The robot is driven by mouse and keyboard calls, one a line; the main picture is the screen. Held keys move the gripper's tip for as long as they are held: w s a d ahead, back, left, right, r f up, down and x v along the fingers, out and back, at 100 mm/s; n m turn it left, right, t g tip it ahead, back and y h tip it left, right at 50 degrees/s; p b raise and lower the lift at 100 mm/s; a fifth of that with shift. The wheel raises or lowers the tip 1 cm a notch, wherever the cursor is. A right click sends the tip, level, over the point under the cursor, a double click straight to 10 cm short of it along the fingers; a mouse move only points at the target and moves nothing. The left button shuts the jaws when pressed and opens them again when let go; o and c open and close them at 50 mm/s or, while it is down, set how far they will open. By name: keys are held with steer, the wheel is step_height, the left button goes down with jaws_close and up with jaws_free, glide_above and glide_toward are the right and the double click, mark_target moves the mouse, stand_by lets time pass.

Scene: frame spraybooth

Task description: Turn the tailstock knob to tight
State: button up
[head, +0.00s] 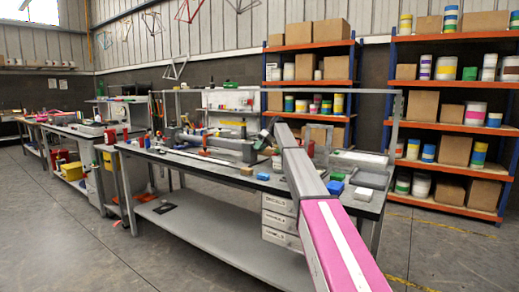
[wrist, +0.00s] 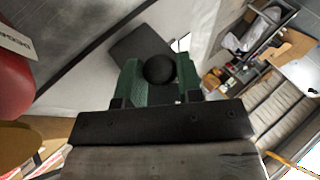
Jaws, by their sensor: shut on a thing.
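In the wrist view, a black round knob (wrist: 160,69) sits between the green fingers of my gripper (wrist: 160,80). The fingers are shut on it, one at each side. It looks like the tailstock knob, but its tight or loose position cannot be read. A dark flat part (wrist: 140,45) lies behind the knob. In the head view, a long grey machine (head: 215,143) lies on the workbench, and my arm reaches over the bench to its right end. The gripper and knob cannot be made out there.
The workbench (head: 215,172) holds small items, including a blue block (head: 335,187) near its right end. In the wrist view, a red rounded thing (wrist: 12,90) is close at the left edge. Loaded shelves (head: 445,130) stand behind. The floor in front is clear.

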steer(key=shift+w+g+y, duration=0.1)
steer(key=shift+g+y, duration=0.2)
steer(key=shift+y, duration=0.1)
stand_by(0.3)
steer(key=o, duration=0.9)
steer(key=shift+d, duration=0.1)
steer(key=v, duration=1)
steer(key=shift+w+d+r, duration=0.1)
steer(key=shift+d+r, duration=0.1)
steer(key=shift+r, duration=0.1)
